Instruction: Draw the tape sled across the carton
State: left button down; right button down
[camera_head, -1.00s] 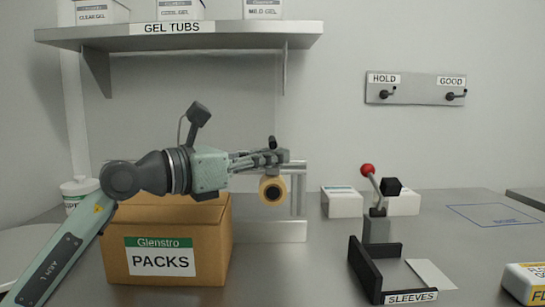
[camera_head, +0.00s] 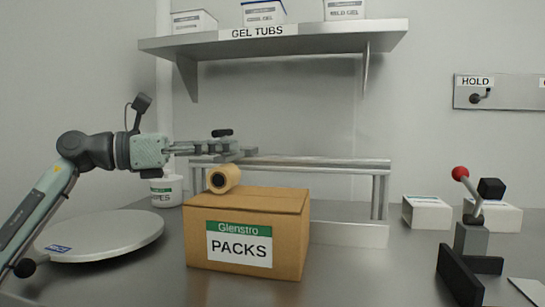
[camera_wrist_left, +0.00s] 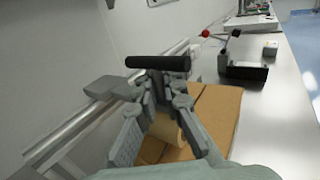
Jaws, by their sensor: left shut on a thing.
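The tape sled (camera_head: 235,155) has a dark bar handle (camera_head: 222,133) and a tan tape roll (camera_head: 223,179) below. My left gripper (camera_head: 212,148) is shut on the sled. The handle also shows in the left wrist view (camera_wrist_left: 158,62), with the roll (camera_wrist_left: 165,130) partly hidden behind the fingers. The brown carton (camera_head: 250,232), labelled PACKS, stands upright below, its top flaps closed. The roll is over the carton's left part, at its top back; I cannot tell whether it touches. My right gripper is not in view.
The metal rail frame (camera_head: 310,163) stands behind the carton. A round grey plate (camera_head: 100,237) and a white tub (camera_head: 165,190) are left. A red-knobbed lever device (camera_head: 470,235) and white boxes (camera_head: 427,212) are right. The GEL TUBS shelf (camera_head: 275,38) hangs above.

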pick_arm(q)
jog(key=w+a, duration=0.2)
jog(key=a, duration=0.4)
jog(key=shift+a, duration=0.3)
jog(key=c, duration=1.6)
grip_release()
jog(key=v, duration=1.2)
